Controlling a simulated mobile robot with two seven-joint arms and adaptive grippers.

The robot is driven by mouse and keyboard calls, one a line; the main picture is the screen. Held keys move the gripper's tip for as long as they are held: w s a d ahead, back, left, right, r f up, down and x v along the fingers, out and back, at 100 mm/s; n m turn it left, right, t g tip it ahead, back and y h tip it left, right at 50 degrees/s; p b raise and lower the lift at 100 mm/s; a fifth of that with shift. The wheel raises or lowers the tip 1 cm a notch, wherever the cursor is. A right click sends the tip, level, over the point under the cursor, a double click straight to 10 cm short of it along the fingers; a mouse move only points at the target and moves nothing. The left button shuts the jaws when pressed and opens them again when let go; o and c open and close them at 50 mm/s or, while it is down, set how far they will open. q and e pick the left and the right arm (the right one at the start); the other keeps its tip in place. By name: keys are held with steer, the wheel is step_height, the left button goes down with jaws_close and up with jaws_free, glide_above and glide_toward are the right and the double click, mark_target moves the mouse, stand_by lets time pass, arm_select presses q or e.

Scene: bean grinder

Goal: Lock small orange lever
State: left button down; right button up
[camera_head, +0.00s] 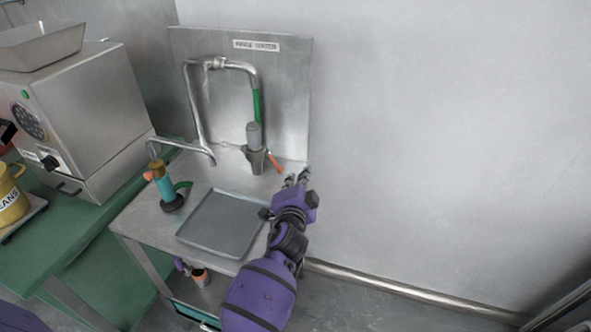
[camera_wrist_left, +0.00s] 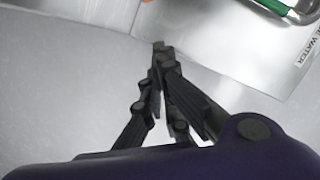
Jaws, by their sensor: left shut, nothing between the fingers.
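The small orange lever (camera_head: 274,161) sticks out to the lower right from the base of the grey sprayer fitting (camera_head: 254,150) at the back of the steel sink table. My left gripper (camera_head: 298,177) is just to the right of and below the lever in the picture, apart from it. In the left wrist view the gripper (camera_wrist_left: 160,48) has its fingertips together with nothing between them. Only a sliver of orange shows at the top edge of that view, so the lever is mostly cut off. My right gripper is in neither view.
A grey tray (camera_head: 222,222) lies on the table beside my left arm. A bent metal pipe (camera_head: 190,100) with a green grip (camera_head: 257,105) rises at the back panel. A teal-handled tool (camera_head: 165,187) stands at left. The wall is close on the right.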

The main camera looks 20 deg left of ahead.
mark_target(275, 163)
arm_select(q)
steer(key=w+a+f, duration=0.1)
steer(key=w, duration=0.1)
steer(key=w+a, duration=0.1)
steer(key=w, duration=0.1)
steer(key=w+a+f, duration=0.1)
steer(key=w, duration=0.1)
steer(key=shift+a+f, duration=0.35)
steer(key=shift+a, duration=0.05)
steer(key=shift+a+f, duration=0.2)
steer(key=shift+a, duration=0.1)
steer(key=shift+b, duration=0.3)
